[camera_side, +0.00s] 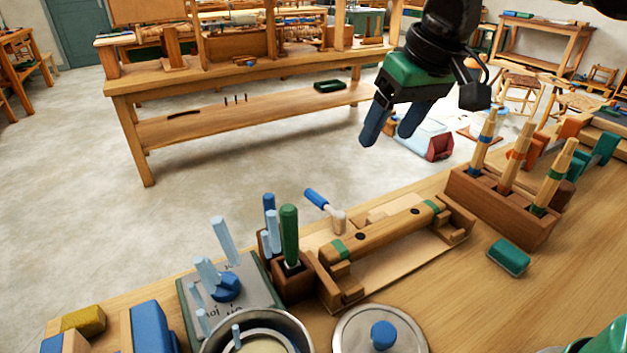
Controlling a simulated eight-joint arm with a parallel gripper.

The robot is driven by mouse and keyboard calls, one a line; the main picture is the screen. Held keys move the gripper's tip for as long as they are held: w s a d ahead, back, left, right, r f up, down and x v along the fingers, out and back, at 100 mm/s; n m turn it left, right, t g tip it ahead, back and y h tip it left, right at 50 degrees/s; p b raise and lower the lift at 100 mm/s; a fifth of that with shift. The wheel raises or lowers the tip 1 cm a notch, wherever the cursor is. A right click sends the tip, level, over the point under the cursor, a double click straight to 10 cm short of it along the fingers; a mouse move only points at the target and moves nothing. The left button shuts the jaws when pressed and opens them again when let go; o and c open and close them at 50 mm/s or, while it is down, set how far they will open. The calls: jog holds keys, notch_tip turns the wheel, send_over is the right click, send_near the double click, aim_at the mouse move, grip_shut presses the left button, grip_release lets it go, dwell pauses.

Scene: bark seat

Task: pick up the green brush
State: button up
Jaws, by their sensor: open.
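A short green block with rounded edges (509,257), which looks like the green brush, lies on the wooden bench top (440,300) at the right; bristles cannot be made out. A green handle (289,235) also stands upright in a small wooden holder left of centre, its lower end hidden. My gripper (387,138), with a green body and two blue fingers, hangs high at the upper centre, above and to the left of the green block. Its fingers are apart with nothing between them.
A wooden rack (500,208) with several upright handled tools stands just behind the green block. A wooden jig (380,235) lies to its left. A round lid with a blue knob (383,334) and a metal pot (257,325) are in front. Bare bench surrounds the block's front.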

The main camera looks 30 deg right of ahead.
aim_at(290, 229)
jog(key=w+a+g, duration=0.1)
jog(key=a, duration=0.2)
jog(key=w+a+f+g, duration=0.1)
jog(key=a, duration=0.3)
jog(key=w+a+f+g, duration=0.1)
jog(key=a, duration=0.3)
jog(key=shift+a+f+h, duration=0.1)
jog(key=shift+h, duration=0.2)
jog(key=shift+g, duration=0.4)
jog(key=f, duration=0.3)
jog(key=a+f, duration=0.1)
jog(key=f, duration=0.1)
jog(key=shift+d+f, duration=0.1)
jog(key=shift+f, duration=2.9)
grip_shut()
